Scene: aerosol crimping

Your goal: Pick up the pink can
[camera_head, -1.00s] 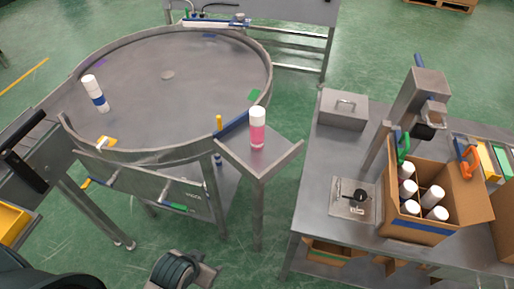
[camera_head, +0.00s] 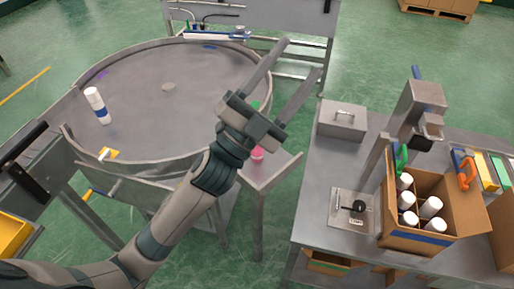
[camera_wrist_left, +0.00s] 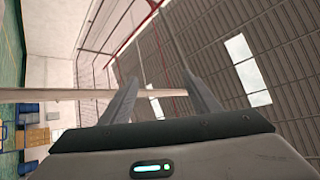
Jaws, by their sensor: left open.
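The pink can (camera_head: 257,154) stands on the small metal stand beside the round table. In the head view my left arm and gripper cover most of it, and only a pink part near its base shows. My left gripper (camera_head: 302,58) is open and empty, with its two long fingers spread and pointing up and to the right in the picture. It appears above the can and stand, apart from them. The left wrist view shows the open fingers (camera_wrist_left: 165,92) against the ceiling and wall, with no can between them. My right gripper is not in view.
The round metal table (camera_head: 140,85) carries a white and blue can (camera_head: 97,105). On the right, a metal bench (camera_head: 313,215) holds a grey box (camera_head: 342,119), a crimping press (camera_head: 412,105) and a cardboard box (camera_head: 440,200) with several white-capped cans. Green floor lies between.

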